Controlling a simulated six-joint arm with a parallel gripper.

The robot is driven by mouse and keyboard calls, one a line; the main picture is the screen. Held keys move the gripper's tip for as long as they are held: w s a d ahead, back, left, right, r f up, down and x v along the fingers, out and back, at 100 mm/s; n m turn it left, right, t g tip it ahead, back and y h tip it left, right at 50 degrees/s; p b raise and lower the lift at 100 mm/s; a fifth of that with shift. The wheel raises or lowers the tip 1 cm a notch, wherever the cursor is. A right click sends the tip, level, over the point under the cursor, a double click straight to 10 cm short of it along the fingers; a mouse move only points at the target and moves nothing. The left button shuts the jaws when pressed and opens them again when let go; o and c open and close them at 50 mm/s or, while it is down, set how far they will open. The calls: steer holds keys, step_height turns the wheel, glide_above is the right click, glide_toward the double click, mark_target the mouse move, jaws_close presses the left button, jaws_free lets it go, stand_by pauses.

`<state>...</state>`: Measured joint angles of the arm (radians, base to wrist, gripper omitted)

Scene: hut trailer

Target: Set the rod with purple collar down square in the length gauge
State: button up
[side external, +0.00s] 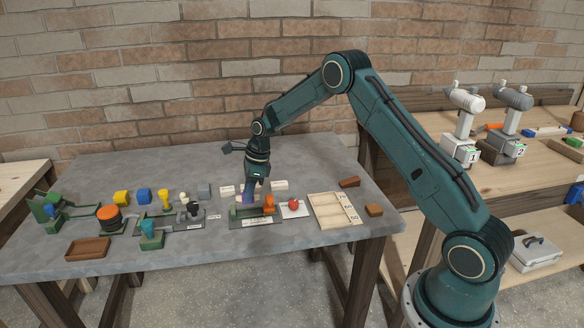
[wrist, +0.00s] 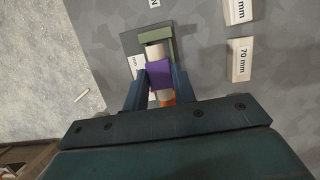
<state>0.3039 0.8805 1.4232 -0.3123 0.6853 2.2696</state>
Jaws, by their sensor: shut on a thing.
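The rod with purple collar (wrist: 158,73) is cream-coloured with a purple band. My gripper (wrist: 160,84) is shut on it at the collar, one dark finger on each side. It also shows in the side view, where my gripper (side external: 250,187) points down over the length gauge. The length gauge (side external: 240,216) is a dark green base with an orange part (side external: 269,204) at its right. In the wrist view the rod's far end is near the gauge's green end block (wrist: 157,33). I cannot tell whether the rod touches the bed; my gripper hides its near end.
Label blocks, one marked 70 mm (wrist: 239,60), lie beside the gauge. A white pad with a red piece (side external: 294,206) and a compartment tray (side external: 335,210) stand to the right. Several fixtures, including one with an orange-topped cylinder (side external: 109,217), crowd the left. The table's back is clear.

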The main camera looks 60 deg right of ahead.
steer(key=shift+f, duration=2.15)
steer(key=shift+f, duration=0.15)
steer(key=o, duration=0.9)
steer(key=shift+o, duration=0.2)
steer(key=v, duration=1.2)
